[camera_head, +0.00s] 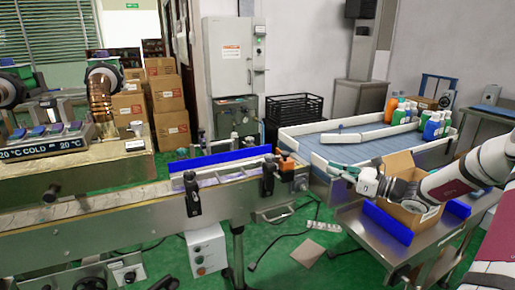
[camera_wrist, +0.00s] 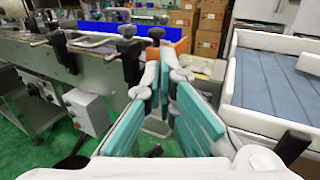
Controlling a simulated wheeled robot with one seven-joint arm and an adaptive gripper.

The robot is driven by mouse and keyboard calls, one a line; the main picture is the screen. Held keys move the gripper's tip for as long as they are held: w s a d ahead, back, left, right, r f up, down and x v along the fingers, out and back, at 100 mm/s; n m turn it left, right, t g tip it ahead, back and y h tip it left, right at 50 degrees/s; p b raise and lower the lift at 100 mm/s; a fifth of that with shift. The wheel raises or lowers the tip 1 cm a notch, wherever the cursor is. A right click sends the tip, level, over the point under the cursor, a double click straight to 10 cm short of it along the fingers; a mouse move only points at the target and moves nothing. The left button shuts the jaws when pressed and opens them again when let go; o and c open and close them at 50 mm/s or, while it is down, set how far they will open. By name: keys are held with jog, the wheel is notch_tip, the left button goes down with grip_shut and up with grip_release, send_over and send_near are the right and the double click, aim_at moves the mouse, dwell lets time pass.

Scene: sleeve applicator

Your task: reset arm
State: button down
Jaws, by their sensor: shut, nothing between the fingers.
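My gripper (camera_head: 337,169) is at the end of my white arm, which reaches in from the right in the head view.
A steel conveyor (camera_head: 110,213) with a blue side rail (camera_head: 220,158) lies to the left. A blue-grey belt (camera_head: 355,151) with bottles (camera_head: 432,125) stands behind. Blue rails (camera_head: 387,222) flank the box. Green floor (camera_head: 290,265) is open between conveyor and table, with cables.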

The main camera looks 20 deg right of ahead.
jog(key=s+a+r+n+g+p, duration=0.25)
jog(key=s+a+n+g, duration=0.2)
jog(key=a, duration=0.45)
jog(key=s+a+r+n+g+p, duration=0.1)
jog(key=s+a+r+n+g, duration=0.4)
jog(key=a, duration=0.4)
jog(key=s+a+r+n+g+p, duration=0.2)
jog(key=s+a+n+g, duration=0.1)
jog(key=a+n, duration=0.55)
jog(key=s+a+r+n+h+p, duration=0.2)
jog(key=s+r+n+h+p, duration=0.1)
jog(key=s, duration=0.9)
jog(key=s+a+r+n+h+p, duration=0.2)
jog(key=s+r+n+h, duration=0.3)
jog(key=s, duration=0.8)
notch_tip(320, 180, up, 4)
jog(key=n+t, duration=0.1)
jog(key=n, duration=0.3)
jog(key=shift+f+p, duration=0.25)
jog(key=shift+p, duration=0.15)
jog(key=shift+s, duration=0.1)
